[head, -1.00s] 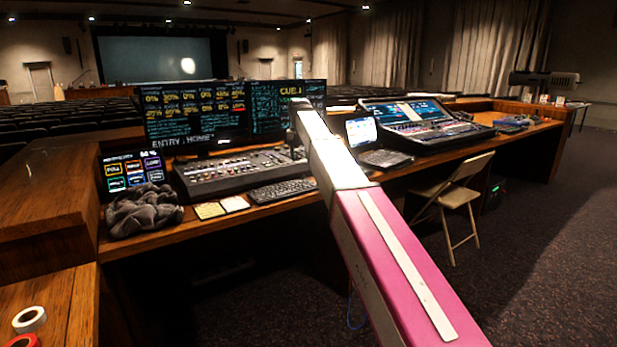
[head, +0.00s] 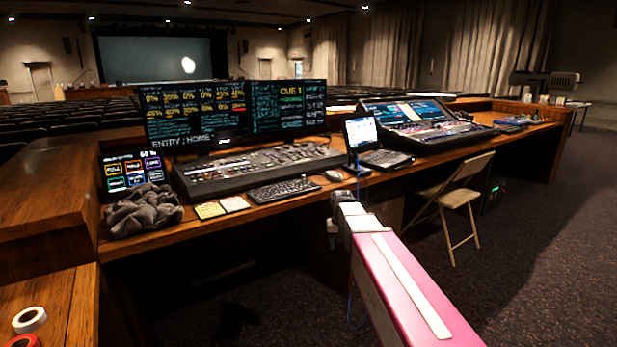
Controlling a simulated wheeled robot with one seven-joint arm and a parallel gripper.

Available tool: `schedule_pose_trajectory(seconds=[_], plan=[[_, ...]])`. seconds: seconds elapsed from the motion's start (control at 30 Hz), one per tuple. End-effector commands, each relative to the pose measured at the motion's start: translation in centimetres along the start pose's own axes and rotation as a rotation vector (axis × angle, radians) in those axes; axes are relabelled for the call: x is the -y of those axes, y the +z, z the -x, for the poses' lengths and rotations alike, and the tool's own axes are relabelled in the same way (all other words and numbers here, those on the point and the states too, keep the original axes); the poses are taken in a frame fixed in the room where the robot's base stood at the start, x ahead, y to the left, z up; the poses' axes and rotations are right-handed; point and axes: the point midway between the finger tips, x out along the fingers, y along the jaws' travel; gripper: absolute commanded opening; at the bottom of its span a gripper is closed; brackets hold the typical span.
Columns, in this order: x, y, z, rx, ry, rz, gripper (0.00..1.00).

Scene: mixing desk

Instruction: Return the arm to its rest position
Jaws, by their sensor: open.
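My arm reaches in from the lower right in the head view, with a pink link and a short white section at its far end. My gripper (head: 333,230) is small at that end, left of the white section and in front of the desk's front edge. It is open, with nothing seen in it; its fingers are partly hidden and hard to make out.
The wooden desk (head: 230,222) holds a lighting console (head: 250,170), a keyboard (head: 283,190), a laptop (head: 361,132), a sound mixer (head: 425,124) and a dark cloth (head: 142,210). A folding chair (head: 455,195) stands right of my arm. Tape rolls (head: 30,319) lie at lower left. Carpet is clear at right.

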Motion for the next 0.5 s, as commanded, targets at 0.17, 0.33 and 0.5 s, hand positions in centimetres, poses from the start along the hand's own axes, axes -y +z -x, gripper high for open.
schedule_pose_trajectory(seconds=[0.17, 0.33, 0.5], plan=[[-2.9, 7.1, -5.4, 0.004, 0.0, -0.022, 0.47], [-4.9, 12.8, -9.1, 0.002, 0.0, -0.039, 0.47], [-6.1, 16.6, -11.3, -0.001, 0.0, -0.051, 0.47]])
